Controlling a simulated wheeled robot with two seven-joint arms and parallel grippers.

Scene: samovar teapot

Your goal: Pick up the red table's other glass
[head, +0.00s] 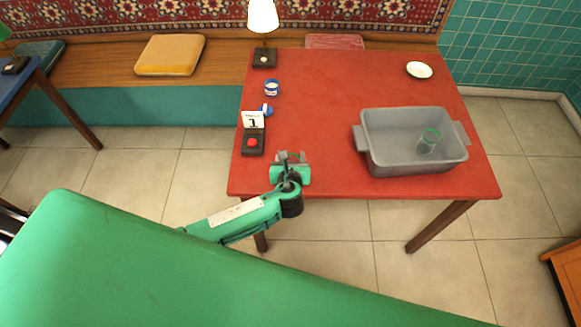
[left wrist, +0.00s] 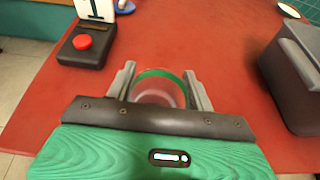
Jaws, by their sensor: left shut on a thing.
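The red table (head: 330,90) fills the middle of the head view. My left gripper (head: 291,156) is over its front left part. In the left wrist view my left gripper (left wrist: 160,82) is shut on a clear glass with a green band (left wrist: 158,92), one finger on each side. The glass is mostly hidden by the gripper in the head view, and I cannot tell whether it touches the table. Another glass with a green rim (head: 429,141) stands inside the grey tub (head: 385,160) on the right. My right gripper is not in view.
A black box with a red button (head: 252,142) and a number card (head: 252,119) stand left of the gripper. A blue-white cup (head: 271,88), a lamp (head: 263,18) and a white dish (head: 419,70) are farther back. The table's middle is clear.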

